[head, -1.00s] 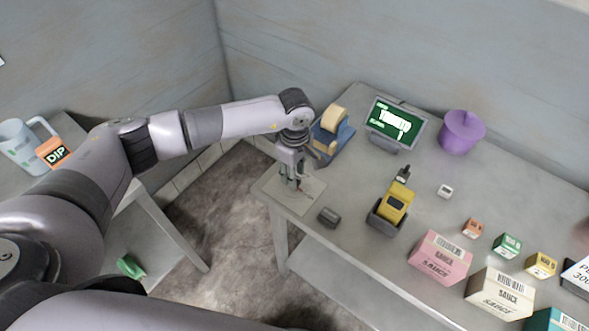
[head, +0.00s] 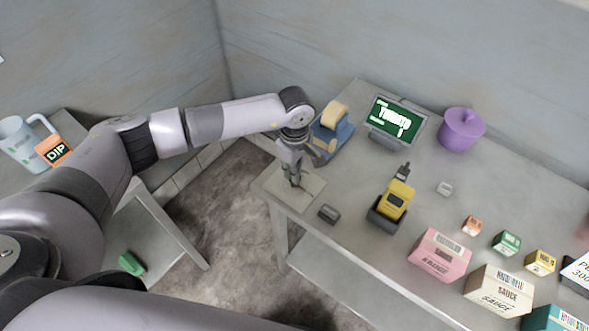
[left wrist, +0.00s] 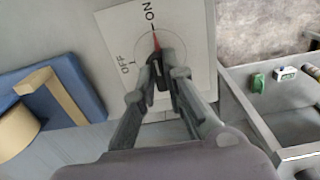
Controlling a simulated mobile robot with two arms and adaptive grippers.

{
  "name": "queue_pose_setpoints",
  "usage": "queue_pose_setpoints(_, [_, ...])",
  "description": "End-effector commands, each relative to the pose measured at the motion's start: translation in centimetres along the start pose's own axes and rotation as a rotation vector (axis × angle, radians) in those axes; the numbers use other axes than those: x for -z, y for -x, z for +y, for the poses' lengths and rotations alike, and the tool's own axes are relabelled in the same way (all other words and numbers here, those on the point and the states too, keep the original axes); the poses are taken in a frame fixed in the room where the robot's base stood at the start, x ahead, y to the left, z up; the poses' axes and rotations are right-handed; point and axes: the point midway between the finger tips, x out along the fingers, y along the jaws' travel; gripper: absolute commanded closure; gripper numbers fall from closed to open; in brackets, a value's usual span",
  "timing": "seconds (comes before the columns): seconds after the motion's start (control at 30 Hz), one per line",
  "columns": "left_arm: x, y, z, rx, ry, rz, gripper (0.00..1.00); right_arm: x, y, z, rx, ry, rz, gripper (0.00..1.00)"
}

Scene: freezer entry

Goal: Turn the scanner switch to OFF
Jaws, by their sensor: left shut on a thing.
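The scanner switch plate (left wrist: 185,55) is a pale panel with the words ON and OFF and a round dial with a red pointer (left wrist: 156,43). The pointer is directed at the ON mark. In the head view the plate (head: 312,186) lies flat at the table's near left corner. My left gripper (head: 296,184) is above it, pointing down. In the left wrist view my left gripper (left wrist: 160,70) is shut on the dark switch knob, which its fingers mostly hide. My right gripper is not in view.
A tape dispenser (head: 333,140) stands close behind the left gripper. A small dark block (head: 329,214) and a yellow scanner (head: 396,198) in a dark cradle are to the right. A screen (head: 396,118), a purple pot (head: 461,130) and several boxes stand farther right.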

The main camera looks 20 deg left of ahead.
Motion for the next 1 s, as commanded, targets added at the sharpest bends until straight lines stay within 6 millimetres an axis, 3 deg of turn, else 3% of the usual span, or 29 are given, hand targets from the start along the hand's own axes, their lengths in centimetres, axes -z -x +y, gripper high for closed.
queue_pose_setpoints(0.47, [0.1, -0.2, 0.1, -0.003, 0.106, 0.001, 1.00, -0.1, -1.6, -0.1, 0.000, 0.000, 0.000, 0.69])
queue_pose_setpoints(1.0, [0.1, -0.4, 0.1, -0.005, 0.583, 0.000, 1.00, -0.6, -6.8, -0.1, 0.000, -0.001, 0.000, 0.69])
